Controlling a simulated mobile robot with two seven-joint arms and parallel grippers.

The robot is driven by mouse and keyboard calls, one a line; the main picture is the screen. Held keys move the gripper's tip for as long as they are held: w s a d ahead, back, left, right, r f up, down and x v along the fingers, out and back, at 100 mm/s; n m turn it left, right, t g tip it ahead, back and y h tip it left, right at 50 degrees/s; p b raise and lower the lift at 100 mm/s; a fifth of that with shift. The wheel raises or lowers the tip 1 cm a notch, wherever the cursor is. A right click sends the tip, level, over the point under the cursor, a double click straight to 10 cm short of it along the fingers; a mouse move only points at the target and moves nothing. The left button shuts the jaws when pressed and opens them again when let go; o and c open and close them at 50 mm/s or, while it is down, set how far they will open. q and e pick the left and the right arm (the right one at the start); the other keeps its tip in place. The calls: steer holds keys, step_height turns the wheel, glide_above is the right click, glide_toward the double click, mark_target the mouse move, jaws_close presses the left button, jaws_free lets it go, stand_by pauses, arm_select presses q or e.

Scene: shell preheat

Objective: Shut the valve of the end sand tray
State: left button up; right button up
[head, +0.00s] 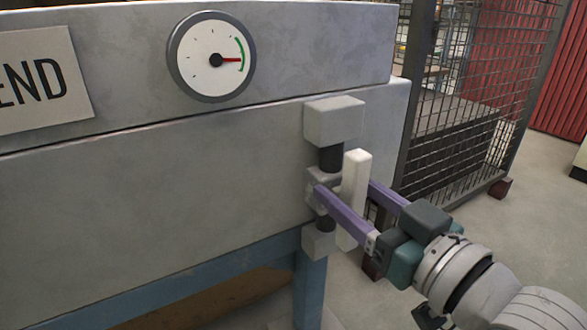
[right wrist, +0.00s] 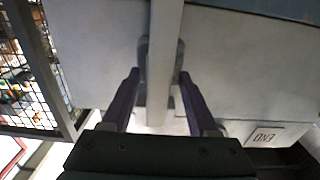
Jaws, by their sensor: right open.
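The end sand tray (head: 180,165) is a big grey box with an "END" sign (head: 38,80); the sign also shows upside down in the right wrist view (right wrist: 264,134). The valve (head: 333,120) is on its front near the right corner, with grey blocks and dark pipe pieces. Its white bar handle (head: 357,168) stands upright. My right gripper (head: 344,187) is open with its purple fingers on either side of the handle. In the right wrist view the handle (right wrist: 163,55) runs between the fingers, with gaps showing. My left gripper is out of view.
A round gauge (head: 212,57) on the tray has its red needle pointing right, at the green arc. A blue stand (head: 310,285) carries the tray. A dark mesh cage (head: 465,110) stands behind at the right.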

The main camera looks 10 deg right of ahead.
steer(key=shift+b+x, duration=0.45)
steer(key=shift+x, duration=0.65)
steer(key=shift+w+a, duration=0.1)
steer(key=shift+w, duration=0.2)
jaws_close()
stand_by(0.4)
